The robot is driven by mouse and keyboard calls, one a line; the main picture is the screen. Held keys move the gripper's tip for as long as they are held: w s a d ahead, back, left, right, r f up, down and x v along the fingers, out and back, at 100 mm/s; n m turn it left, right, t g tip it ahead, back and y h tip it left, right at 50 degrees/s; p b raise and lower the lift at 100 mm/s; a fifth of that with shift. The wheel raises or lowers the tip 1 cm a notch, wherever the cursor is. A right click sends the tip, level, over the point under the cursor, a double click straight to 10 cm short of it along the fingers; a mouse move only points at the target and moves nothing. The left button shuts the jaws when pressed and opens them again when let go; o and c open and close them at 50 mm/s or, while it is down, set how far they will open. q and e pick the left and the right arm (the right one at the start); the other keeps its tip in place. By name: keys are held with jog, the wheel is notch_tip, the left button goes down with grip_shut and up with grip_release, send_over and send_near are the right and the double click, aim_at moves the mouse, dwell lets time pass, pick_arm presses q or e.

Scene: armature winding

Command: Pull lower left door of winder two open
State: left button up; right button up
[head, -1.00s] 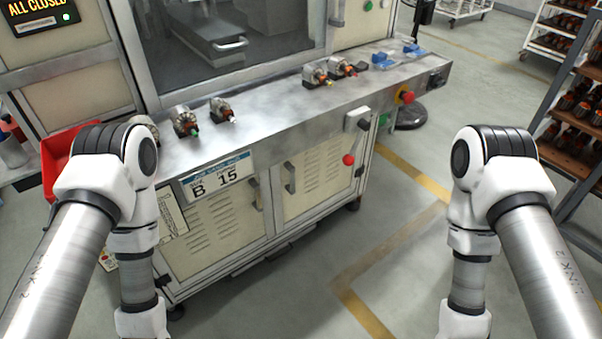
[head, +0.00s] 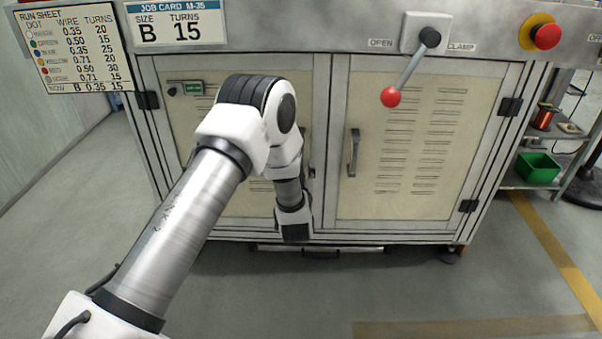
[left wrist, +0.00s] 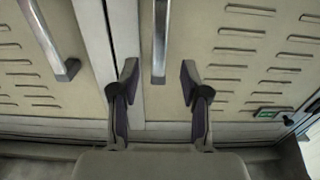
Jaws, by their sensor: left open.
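The lower left door (head: 232,205) of the winder is a cream vented panel in a grey frame, and it looks shut. My left arm crosses in front of it in the head view and hides most of its handle. In the left wrist view, which looks upside down, that door (left wrist: 240,60) fills the right side and its bar handle (left wrist: 160,40) hangs at top centre. My left gripper (left wrist: 158,72) is open, its fingertips to either side of the handle's end in the picture. I cannot tell how deep the handle sits between them. My right gripper is out of view.
The lower right door (head: 420,150) is shut, with its own handle (head: 353,152) close by. A red-knobbed clamp lever (head: 404,75) and red stop button (head: 547,37) are above. A shelf with a green bin (head: 538,168) stands right. The floor in front is clear.

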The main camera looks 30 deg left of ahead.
pick_arm(q)
jog(key=b+x, duration=0.2)
jog(key=x, duration=0.5)
jog(key=shift+w, duration=0.15)
jog(key=shift+r, duration=0.1)
grip_shut()
